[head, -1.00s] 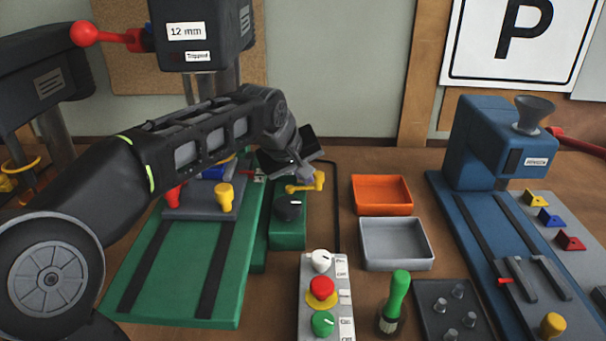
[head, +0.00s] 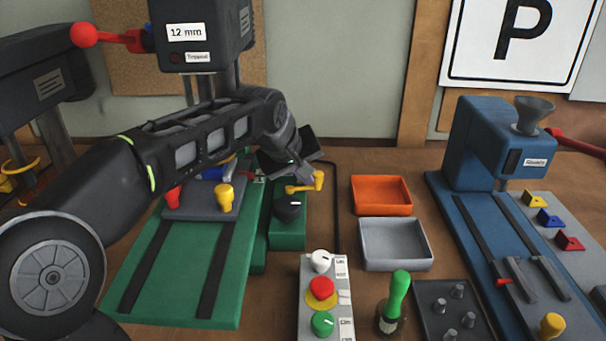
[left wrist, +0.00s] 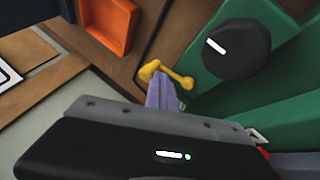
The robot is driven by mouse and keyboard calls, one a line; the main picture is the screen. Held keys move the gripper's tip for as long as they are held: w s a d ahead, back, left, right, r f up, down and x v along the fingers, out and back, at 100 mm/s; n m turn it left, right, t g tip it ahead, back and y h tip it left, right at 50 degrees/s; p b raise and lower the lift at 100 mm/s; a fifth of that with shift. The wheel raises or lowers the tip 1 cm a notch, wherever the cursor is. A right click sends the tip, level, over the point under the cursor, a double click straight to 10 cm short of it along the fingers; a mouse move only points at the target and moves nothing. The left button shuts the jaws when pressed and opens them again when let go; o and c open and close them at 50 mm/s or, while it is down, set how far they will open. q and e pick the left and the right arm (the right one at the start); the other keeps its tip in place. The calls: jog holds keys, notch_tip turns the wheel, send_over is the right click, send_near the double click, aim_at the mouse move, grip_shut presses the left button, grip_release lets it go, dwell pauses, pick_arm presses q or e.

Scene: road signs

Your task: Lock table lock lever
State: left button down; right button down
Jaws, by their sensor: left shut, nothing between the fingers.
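The yellow lever (head: 300,188), which I take for the table lock lever, sticks out at the back of the green drill base; its knob end (head: 319,177) points right. In the left wrist view the lever (left wrist: 181,80) shows just beyond my fingertips. My left gripper (head: 309,178) is shut and empty, with its tips at the lever, close to the knob end. In the left wrist view the closed pale fingers (left wrist: 162,92) overlap the lever; I cannot tell whether they touch it. My right gripper is not in view.
A black dial (head: 289,208) on a green box sits just in front of the lever. An orange tray (head: 382,208) and a grey tray (head: 395,266) lie to the right. A control box (head: 310,285) with buttons stands in front. The drill head (head: 200,65) hangs above my arm.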

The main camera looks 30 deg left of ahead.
pick_arm(q)
jog(key=shift+d, duration=0.55)
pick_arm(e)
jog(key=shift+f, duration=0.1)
pick_arm(q)
jog(key=shift+s+a+b, duration=0.2)
jog(key=shift+s+b, duration=0.15)
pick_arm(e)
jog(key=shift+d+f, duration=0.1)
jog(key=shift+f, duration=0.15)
pick_arm(q)
jog(key=shift+s+a, duration=0.1)
jog(key=shift+a, duration=0.1)
